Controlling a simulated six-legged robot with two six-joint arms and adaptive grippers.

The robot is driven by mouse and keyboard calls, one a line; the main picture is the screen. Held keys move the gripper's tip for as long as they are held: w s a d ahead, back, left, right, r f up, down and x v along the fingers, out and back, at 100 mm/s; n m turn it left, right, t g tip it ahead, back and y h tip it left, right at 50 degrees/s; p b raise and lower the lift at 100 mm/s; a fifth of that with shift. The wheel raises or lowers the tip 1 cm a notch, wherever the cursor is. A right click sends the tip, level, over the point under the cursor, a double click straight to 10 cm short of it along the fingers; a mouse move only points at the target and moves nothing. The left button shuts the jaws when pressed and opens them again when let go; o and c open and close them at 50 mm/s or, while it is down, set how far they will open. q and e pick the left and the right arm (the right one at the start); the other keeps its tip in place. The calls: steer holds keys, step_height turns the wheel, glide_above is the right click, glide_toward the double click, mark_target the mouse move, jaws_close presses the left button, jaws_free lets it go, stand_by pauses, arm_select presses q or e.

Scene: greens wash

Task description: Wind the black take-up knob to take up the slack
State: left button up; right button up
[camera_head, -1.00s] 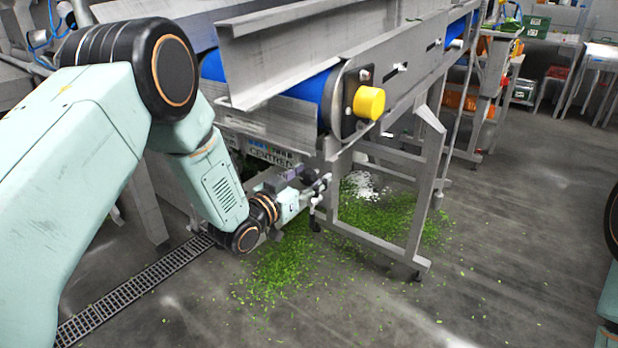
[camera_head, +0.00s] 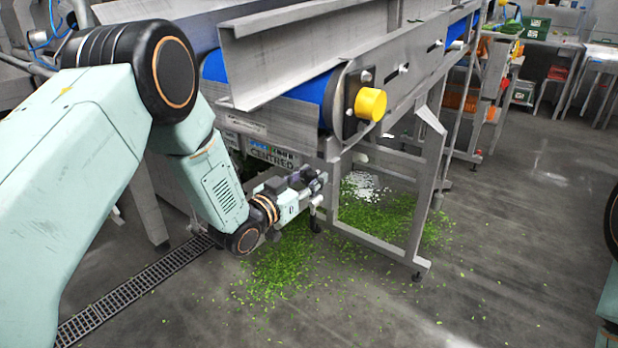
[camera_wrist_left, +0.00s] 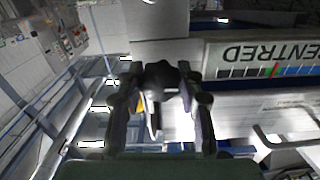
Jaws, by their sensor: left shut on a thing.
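The black take-up knob (camera_wrist_left: 160,78), dark and lobed, sits between the two fingers of my left gripper (camera_wrist_left: 162,98) in the left wrist view. The fingers are shut on it from both sides. In the head view my left gripper (camera_head: 317,187) is under the near end of the conveyor, beside the frame leg, and I cannot make out the knob there. A label reading CENTRED (camera_head: 270,155) is just above the gripper. It appears upside down in the wrist view (camera_wrist_left: 265,55), with a coloured scale under the word. My right gripper is not in view.
A yellow cap (camera_head: 369,103) sticks out at the roller end. A frame leg (camera_head: 428,190) stands to the right. Green scraps (camera_head: 280,265) litter the floor. Open floor lies at right.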

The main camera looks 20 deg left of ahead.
arm_select(q)
steer(key=m+p, duration=0.1)
steer(key=m, duration=0.5)
steer(key=m+p, duration=0.1)
steer(key=m, duration=0.6)
steer(key=shift+m, duration=0.4)
steer(key=m+p, duration=0.1)
steer(key=m, duration=0.2)
steer(key=shift+m, duration=0.3)
steer(key=m, duration=0.3)
steer(key=shift+m, duration=0.3)
steer(key=m+p, duration=0.1)
steer(key=m, duration=0.5)
steer(key=shift+f, duration=0.15)
steer(key=o, duration=1.2)
